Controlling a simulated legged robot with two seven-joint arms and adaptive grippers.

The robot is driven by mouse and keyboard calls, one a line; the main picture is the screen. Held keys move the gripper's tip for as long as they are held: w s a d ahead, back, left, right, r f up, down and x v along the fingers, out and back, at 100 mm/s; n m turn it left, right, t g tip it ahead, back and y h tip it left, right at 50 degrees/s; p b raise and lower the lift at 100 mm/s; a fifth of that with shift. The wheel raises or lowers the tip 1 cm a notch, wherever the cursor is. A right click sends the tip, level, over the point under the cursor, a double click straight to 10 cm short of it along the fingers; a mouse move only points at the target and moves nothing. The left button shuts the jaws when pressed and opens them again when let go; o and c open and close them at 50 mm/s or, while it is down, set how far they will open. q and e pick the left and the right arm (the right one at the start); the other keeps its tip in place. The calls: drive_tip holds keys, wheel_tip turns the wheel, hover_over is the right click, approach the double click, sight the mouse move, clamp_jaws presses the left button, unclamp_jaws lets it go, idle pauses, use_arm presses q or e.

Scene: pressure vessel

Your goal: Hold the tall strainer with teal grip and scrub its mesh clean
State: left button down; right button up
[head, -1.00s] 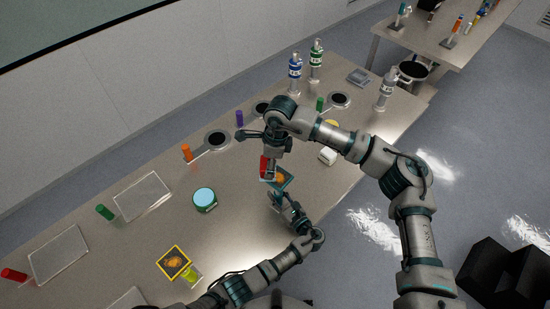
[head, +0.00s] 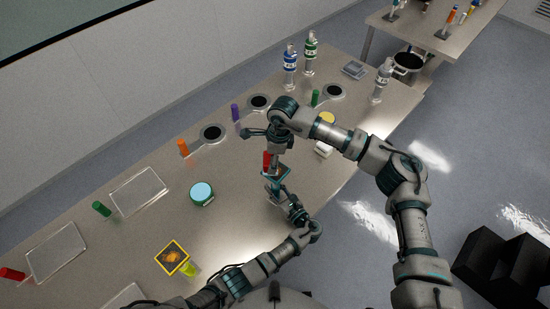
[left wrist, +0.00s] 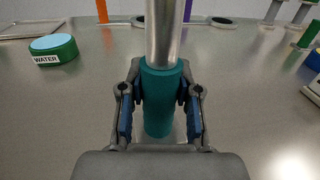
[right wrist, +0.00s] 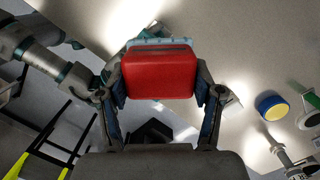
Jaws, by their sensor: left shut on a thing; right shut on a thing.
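The tall strainer's teal grip (left wrist: 160,98) stands between the fingers of my left gripper (head: 276,194), which is shut on it, with a bare metal shaft (left wrist: 164,30) rising above. In the head view the teal-framed strainer head (head: 284,171) is above that gripper; its mesh is mostly hidden. My right gripper (head: 270,146) is shut on a red brush (head: 267,160). The right wrist view shows the red block (right wrist: 160,75) between its fingers, with pale blue bristles (right wrist: 158,42) at its far edge. The brush is over or against the strainer head; contact cannot be told.
Bottles (head: 290,68), trays (head: 138,191) and round black-centred strainers (head: 212,133) line the table. The table middle is clear.

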drive_tip(key=shift+s+a, duration=0.8)
drive_tip(key=shift+s, duration=0.25)
use_arm(q)
drive_tip(key=shift+d, duration=0.4)
use_arm(e)
drive_tip(key=r, duration=0.2)
drive_tip(key=d+r, duration=0.1)
drive_tip(key=r, duration=0.1)
drive_tip(key=shift+r, duration=0.15)
use_arm(q)
drive_tip(key=shift+a, duration=0.3)
use_arm(e)
drive_tip(key=shift+a+r, duration=0.2)
drive_tip(key=shift+r, duration=0.8)
drive_tip(key=shift+a+r, duration=0.2)
drive_tip(key=shift+r, duration=0.75)
use_arm(q)
drive_tip(key=shift+d, duration=0.15)
use_arm(e)
drive_tip(key=shift+d, duration=0.2)
